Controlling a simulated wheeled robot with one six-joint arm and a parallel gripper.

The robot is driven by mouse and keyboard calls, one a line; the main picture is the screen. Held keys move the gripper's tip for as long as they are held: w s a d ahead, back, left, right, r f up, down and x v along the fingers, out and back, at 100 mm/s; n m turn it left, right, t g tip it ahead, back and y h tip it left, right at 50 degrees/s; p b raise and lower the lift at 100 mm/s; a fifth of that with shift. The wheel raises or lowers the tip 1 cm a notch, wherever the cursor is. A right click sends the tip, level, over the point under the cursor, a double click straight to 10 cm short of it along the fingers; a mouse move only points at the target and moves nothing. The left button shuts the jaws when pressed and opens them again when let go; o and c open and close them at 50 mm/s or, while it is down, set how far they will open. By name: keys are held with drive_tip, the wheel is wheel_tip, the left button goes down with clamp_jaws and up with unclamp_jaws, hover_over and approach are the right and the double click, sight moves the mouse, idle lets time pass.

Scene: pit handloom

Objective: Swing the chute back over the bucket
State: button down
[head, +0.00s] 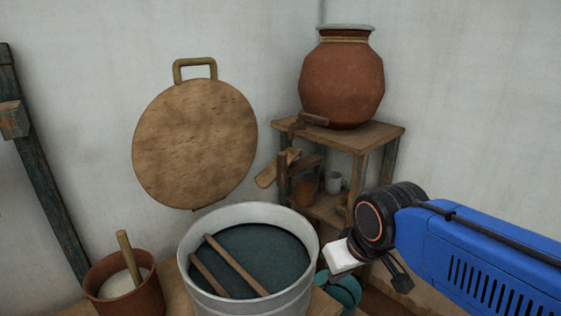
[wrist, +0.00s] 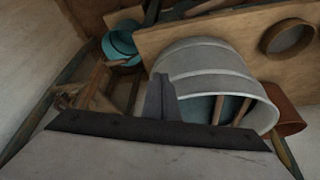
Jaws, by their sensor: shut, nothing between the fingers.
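A wooden chute (head: 278,168) juts out at the front of the shelf stand, below the clay jar. Its near end points to the lower left and seems to stop short of the bucket rim, though depth is hard to judge. The grey metal bucket (head: 188,262) holds dark liquid, with two sticks lying across it; it also shows in the wrist view (wrist: 195,60). My gripper (head: 402,284) is right of the bucket, shut and empty, apart from the chute. Its dark fingers (wrist: 160,97) show in the wrist view, where I cannot clearly pick out the chute.
The clay jar (head: 342,80) stands on the wooden stand (head: 375,134), with small cups on the lower shelf. A teal pot (head: 342,290) sits right of the bucket. A brown pot (head: 150,296) with a stick is at left. A round wooden board (head: 195,140) is against the wall.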

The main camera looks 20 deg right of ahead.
drive_tip(key=w+a+r+n+g, duration=0.35)
drive_tip(key=w+r+n, duration=0.45)
drive_tip(key=w+r, duration=0.85)
drive_tip(key=w+a+r+n+g+h, duration=0.2)
drive_tip(key=w+a+r+n, duration=0.5)
drive_tip(key=w+r, duration=0.4)
drive_tip(key=shift+w+a+r+h, duration=0.25)
drive_tip(key=shift+w+a+h, duration=0.15)
drive_tip(key=shift+w+a, duration=0.6)
drive_tip(key=shift+d+f, duration=0.15)
hover_over(269, 177)
drive_tip(key=a, duration=0.1)
wheel_tip(269, 177, down, 9)
drive_tip(key=shift+a+f, duration=0.1)
drive_tip(key=shift+f, duration=0.1)
drive_tip(key=shift+s+d, duration=0.15)
drive_tip(key=shift+d, duration=0.5)
